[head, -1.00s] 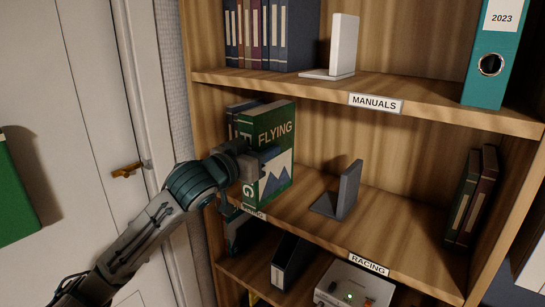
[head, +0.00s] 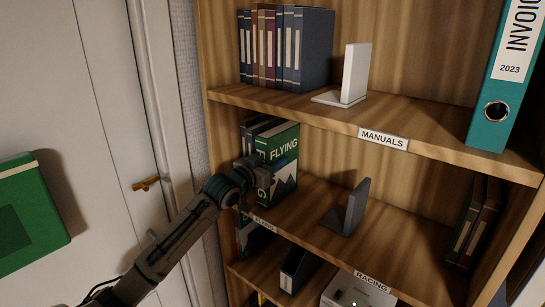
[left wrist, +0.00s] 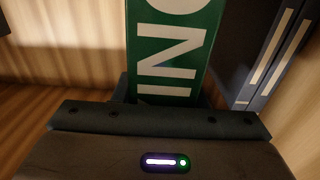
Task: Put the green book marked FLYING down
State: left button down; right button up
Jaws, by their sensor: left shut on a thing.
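The green book marked FLYING (head: 284,148) stands upright on the middle shelf at its left end, with white lettering and a mountain picture on its cover. My left gripper (head: 262,178) is shut on its lower spine side. In the left wrist view the green spine (left wrist: 170,50) with white letters rises between the jaws. The book's lower edge is partly hidden by the gripper, so I cannot tell whether it touches the board. A FLYING label (head: 264,225) is on the shelf edge below. My right gripper is not in view.
Dark books (head: 254,127) stand behind the green book; they also show in the left wrist view (left wrist: 268,50). A grey bookend (head: 347,207) stands to its right, with bare shelf between. The MANUALS shelf (head: 420,140) is above.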

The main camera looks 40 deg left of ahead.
pick_arm(q)
jog(key=shift+f, duration=0.15)
jog(key=c, duration=0.9)
grip_release()
